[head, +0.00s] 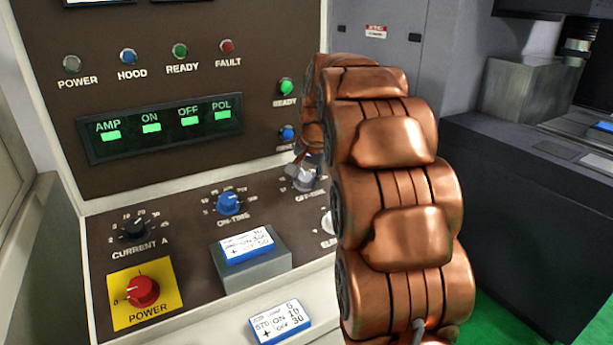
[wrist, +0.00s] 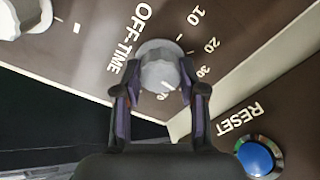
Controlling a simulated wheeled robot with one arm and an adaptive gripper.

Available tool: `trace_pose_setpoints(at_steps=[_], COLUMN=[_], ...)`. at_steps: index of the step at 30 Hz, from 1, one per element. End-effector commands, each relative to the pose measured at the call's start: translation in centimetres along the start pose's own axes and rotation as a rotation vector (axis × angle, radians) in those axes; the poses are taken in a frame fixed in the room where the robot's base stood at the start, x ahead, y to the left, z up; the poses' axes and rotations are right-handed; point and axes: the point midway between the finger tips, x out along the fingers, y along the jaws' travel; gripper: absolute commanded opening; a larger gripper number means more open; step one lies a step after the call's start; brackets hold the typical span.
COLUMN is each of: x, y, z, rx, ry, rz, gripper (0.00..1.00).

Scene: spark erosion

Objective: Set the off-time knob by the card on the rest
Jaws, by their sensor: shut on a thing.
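The off-time knob (head: 303,180) is light grey, on the sloped panel, partly hidden by my arm in the head view. In the wrist view the knob (wrist: 158,66) sits between the fingers of my gripper (wrist: 158,84), which is shut on its sides. A pale pointer line on the knob slants toward the lower right; the scale shows 10, 20, 30 and a partly hidden mark. The card on the rest (head: 246,245) is white with a blue edge, lying on the grey rest (head: 262,267). Its last line seems to read OFF 50; the small print is blurred.
Another card (head: 280,322) lies on the ledge in front, its OFF line seeming to read 30. The blue on-time knob (head: 230,203), black current knob (head: 134,228) and red power knob (head: 142,291) stand to the left. A blue reset button (wrist: 260,156) is near the gripper.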

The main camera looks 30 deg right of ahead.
Motion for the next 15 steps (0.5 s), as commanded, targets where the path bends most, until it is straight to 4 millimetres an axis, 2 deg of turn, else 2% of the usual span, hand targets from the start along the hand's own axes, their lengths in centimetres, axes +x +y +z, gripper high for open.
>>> trace_pose_setpoints(at_steps=[6,15], x=[0.02,0.01], y=[0.07,0.06], z=[-0.02,-0.02], rx=[0.097,0.147], ry=[0.001,0.000], rz=[0.006,0.007], gripper=[0.06,0.06])
